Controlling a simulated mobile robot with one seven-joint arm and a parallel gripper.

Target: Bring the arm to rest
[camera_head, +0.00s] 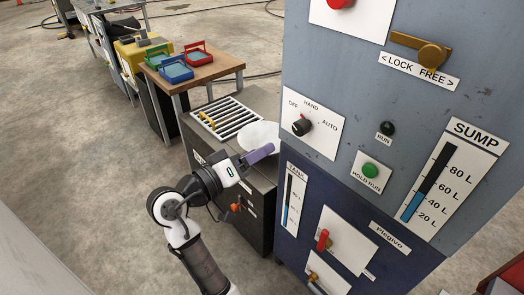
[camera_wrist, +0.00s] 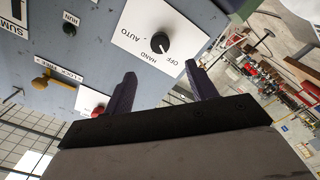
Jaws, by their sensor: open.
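My gripper (camera_head: 262,153) is in front of the grey-blue control cabinet (camera_head: 400,90), left of its OFF/HAND/AUTO selector knob (camera_head: 302,126). In the head view its purple fingers point right, toward the cabinet. In the wrist view my gripper (camera_wrist: 160,70) has its two dark purple fingers spread apart with nothing between them. The black selector knob (camera_wrist: 160,42) and its white plate lie beyond the fingertips. I cannot tell whether the fingers touch the cabinet. My arm bends up from the bottom of the head view.
A grey bench (camera_head: 258,98) with a slotted rack (camera_head: 224,118) and a round white object (camera_head: 259,135) stands behind my gripper. A wooden table (camera_head: 210,72) holds red, green and blue trays. A brass lever (camera_head: 428,54) sticks out of the cabinet. Open floor (camera_head: 80,160) lies left.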

